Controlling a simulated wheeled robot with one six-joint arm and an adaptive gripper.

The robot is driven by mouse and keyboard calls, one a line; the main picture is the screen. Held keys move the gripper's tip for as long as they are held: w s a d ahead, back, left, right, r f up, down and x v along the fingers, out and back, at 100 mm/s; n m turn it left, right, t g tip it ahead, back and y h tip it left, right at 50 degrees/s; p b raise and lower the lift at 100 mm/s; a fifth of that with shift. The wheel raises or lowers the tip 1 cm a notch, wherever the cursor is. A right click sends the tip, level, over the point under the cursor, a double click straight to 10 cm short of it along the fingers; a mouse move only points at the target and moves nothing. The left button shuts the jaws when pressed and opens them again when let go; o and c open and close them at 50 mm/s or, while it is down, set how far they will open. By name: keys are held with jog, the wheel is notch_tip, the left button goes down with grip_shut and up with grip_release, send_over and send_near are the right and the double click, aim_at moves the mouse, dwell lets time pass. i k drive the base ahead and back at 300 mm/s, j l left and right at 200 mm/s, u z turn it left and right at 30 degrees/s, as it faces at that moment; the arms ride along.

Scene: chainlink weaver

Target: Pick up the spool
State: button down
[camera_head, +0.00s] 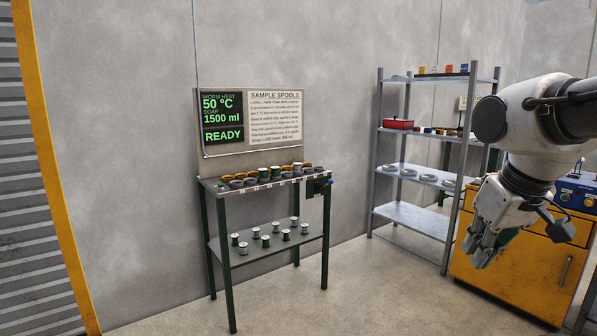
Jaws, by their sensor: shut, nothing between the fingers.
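Several spools stand in a row on the top of a small stand (217,188) by the wall. Some are orange-brown, such as the spool (236,184), and some are green, such as the spool (264,174). More small silver-ended spools, including a dark green spool (266,241), stand on the stand's lower shelf (230,258). My gripper (478,250) hangs at the right, pointing down, shut and empty. It is well apart from the stand and all spools. I cannot tell which spool the task means.
A sign board (275,118) with a READY display is on the wall above the stand. A grey metal rack (408,214) holds coils and a red box (398,124). A yellow cabinet (520,272) stands behind my arm. The floor before the stand is clear.

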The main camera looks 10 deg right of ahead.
aim_at(297, 165)
jog(key=i+l, duration=0.1)
jog(key=i, duration=0.4)
jog(key=i+l+u, duration=0.1)
jog(key=i, duration=0.45)
jog(key=i+l, duration=0.15)
jog(key=i, duration=0.35)
jog(key=i+l+u, duration=0.1)
jog(key=i, duration=0.4)
jog(key=i+l, duration=0.2)
jog(key=i, duration=0.35)
jog(key=i+l+u, duration=0.1)
jog(key=i, duration=0.4)
jog(key=i+l, duration=0.25)
jog(key=i, duration=0.25)
